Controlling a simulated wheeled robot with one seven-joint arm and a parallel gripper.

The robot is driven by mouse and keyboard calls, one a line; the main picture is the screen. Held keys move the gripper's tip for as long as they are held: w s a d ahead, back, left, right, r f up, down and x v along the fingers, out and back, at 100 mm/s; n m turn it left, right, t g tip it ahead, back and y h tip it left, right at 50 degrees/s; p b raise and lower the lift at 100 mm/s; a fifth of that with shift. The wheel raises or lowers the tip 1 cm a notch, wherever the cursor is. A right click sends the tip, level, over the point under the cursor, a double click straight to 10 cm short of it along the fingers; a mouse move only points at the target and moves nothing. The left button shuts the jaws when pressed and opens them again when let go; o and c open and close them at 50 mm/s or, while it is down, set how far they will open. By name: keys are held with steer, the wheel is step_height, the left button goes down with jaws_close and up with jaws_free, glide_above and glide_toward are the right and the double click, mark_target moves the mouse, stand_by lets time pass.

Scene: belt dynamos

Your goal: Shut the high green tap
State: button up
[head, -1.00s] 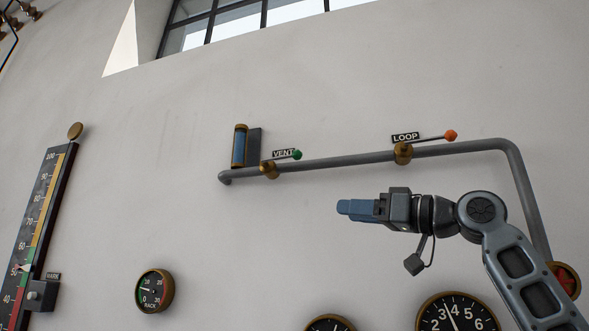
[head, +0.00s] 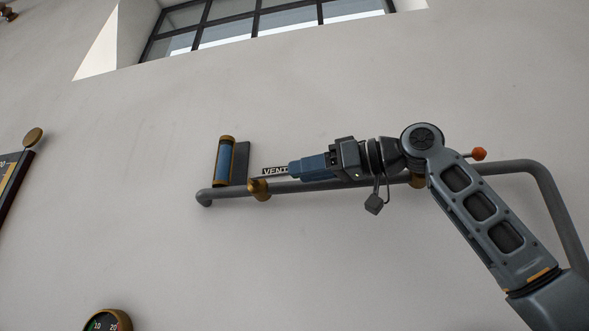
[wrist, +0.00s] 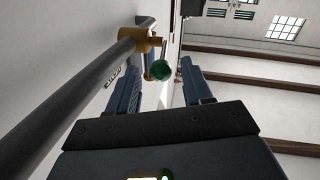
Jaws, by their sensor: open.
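The green tap is the VENT tap on the grey wall pipe. Its brass body (head: 258,190) shows just left of my gripper (head: 292,169) in the head view, where its green knob is hidden behind the gripper. In the wrist view the green knob (wrist: 161,70) is at the end of its lever, beside the brass body (wrist: 149,40). My gripper (wrist: 160,82) is open there, its blue fingers on either side of the knob. I cannot tell whether a finger touches the knob.
The grey pipe (head: 330,185) runs along the wall just below my gripper. The orange-knobbed tap (head: 479,154) is behind my arm at the right. A blue glass cylinder (head: 224,162) stands at the pipe's left end. The wall above is bare up to the window (head: 262,20).

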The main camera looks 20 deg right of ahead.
steer(key=shift+x, duration=1.4)
steer(key=shift+c, duration=0.3)
jaws_close()
